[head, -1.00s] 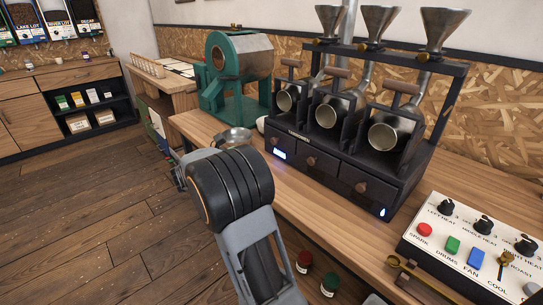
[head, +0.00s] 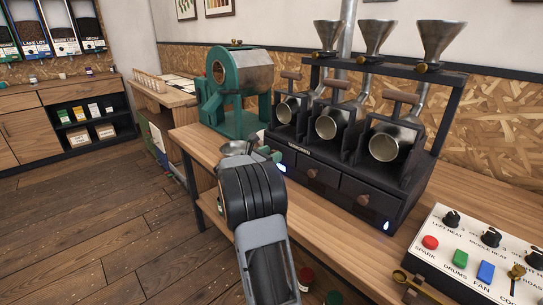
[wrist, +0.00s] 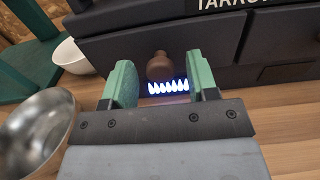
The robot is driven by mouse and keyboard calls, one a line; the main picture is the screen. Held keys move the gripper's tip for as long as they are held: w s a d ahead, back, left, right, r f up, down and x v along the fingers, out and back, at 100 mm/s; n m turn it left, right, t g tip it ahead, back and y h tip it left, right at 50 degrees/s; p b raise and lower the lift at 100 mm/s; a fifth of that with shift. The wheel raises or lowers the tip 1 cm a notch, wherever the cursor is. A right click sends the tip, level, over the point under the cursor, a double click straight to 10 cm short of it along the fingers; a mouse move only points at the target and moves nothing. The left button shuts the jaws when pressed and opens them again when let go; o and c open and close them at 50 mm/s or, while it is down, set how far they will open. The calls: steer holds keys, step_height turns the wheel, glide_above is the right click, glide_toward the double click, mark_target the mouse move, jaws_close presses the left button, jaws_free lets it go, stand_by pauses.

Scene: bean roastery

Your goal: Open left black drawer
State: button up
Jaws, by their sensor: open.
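The left black drawer (wrist: 220,37) fills the upper middle of the wrist view, its front looking flush with the roaster body. Its round brown knob (wrist: 159,66) sits between the two green fingers of my gripper (wrist: 160,82). The fingers are open, with a gap on each side of the knob. A row of glowing blue-white flame marks (wrist: 168,87) shows just below the knob. In the head view my gripper (head: 268,153) is at the left end of the black roaster (head: 345,185), and my arm hides most of the left drawer.
A metal bowl (wrist: 38,130) lies close left of my gripper, with a white bowl (wrist: 70,57) behind it. The green machine (head: 235,90) stands farther left. The middle drawer's knob (head: 312,173) and control panel (head: 470,250) are to the right on the wooden counter (head: 370,250).

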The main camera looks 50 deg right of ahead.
steer(key=shift+d, duration=0.25)
jaws_close()
stand_by(0.4)
